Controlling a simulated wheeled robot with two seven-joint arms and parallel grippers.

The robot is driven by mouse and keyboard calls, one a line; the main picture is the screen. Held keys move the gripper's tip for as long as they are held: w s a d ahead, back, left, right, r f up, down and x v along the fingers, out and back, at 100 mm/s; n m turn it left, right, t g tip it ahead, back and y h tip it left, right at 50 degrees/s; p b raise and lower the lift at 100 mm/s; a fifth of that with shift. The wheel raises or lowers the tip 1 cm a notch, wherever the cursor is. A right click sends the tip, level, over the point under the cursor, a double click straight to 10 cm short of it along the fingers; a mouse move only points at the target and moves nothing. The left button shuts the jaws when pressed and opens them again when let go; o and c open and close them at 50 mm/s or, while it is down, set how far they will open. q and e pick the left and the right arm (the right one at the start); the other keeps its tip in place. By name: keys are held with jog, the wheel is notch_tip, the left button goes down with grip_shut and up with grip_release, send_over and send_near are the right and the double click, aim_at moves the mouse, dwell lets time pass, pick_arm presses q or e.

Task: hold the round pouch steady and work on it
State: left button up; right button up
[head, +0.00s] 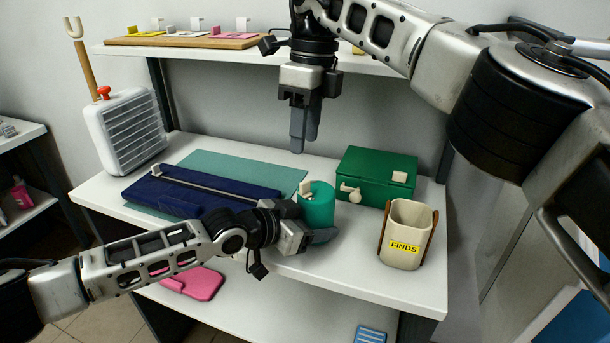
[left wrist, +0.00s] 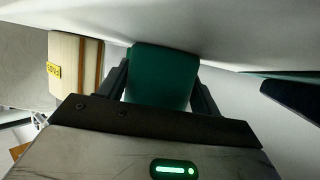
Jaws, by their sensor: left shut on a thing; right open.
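The round pouch (head: 317,210) is a teal cylinder standing upright near the middle of the white shelf, with a small cream tab on its top. It also shows in the left wrist view (left wrist: 162,76), between the two dark fingers. My left gripper (head: 318,236) is shut on the pouch low down from the front left. My right gripper (head: 304,130) points down above and behind the pouch, open and empty, clear of it.
A navy case (head: 200,188) lies on a teal mat (head: 245,168) left of the pouch. A green box (head: 378,172) stands behind right. A cream bin marked FINDS (head: 405,235) is near the right front edge. An upper shelf (head: 240,56) runs behind.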

aim_at(305, 181)
jog(key=f+m, duration=0.2)
jog(key=f, duration=0.2)
jog(key=f+m+t+h, duration=0.1)
jog(key=f+m, duration=0.2)
jog(key=f, duration=0.1)
jog(key=shift+s+f+m, duration=0.2)
jog(key=shift+f+m, duration=0.1)
jog(key=shift+f, duration=0.05)
dwell(0.3)
grip_shut()
